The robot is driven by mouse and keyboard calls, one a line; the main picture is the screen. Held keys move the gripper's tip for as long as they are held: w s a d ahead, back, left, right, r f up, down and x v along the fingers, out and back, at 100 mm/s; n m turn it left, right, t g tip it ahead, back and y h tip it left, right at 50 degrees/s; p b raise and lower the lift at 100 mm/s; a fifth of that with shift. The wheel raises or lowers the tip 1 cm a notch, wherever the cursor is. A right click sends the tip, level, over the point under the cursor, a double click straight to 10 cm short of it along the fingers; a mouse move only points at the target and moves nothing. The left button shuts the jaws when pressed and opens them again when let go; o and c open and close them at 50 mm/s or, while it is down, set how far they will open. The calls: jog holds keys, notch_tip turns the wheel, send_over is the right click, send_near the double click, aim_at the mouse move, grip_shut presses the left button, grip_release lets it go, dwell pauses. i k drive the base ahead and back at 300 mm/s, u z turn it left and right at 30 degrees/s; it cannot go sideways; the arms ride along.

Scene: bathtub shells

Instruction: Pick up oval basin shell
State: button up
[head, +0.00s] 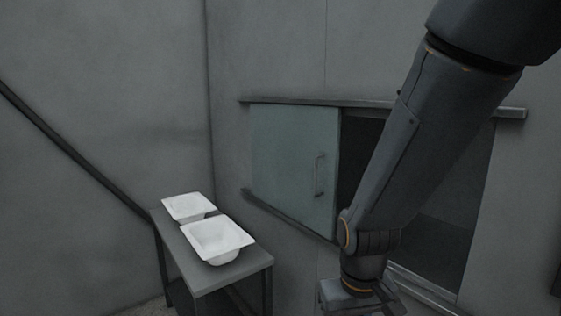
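Two white basin shells stand on a narrow grey table (235,273) in the lower left of the head view. The nearer basin shell (218,241) has a wide rim with rounded corners and an open hollow. The farther basin shell (187,207) is just behind it and looks similar. I cannot tell for sure which one is the oval one. My gripper (358,306) is at the bottom edge, to the right of the table and apart from both shells. Its fingers are mostly cut off by the frame, so its opening is hidden.
A pale green sliding door (294,165) with a vertical handle hangs on a rail behind the table. A dark opening (358,160) shows to its right, partly behind my arm. A dark sloping bar (70,150) runs along the left wall. The table's front end is bare.

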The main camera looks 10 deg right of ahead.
aim_at(187, 209)
jog(key=u, duration=2.1)
jog(key=i, duration=3.75)
jog(key=z, duration=3.5)
jog(key=i, duration=0.3)
jog(key=u, duration=0.05)
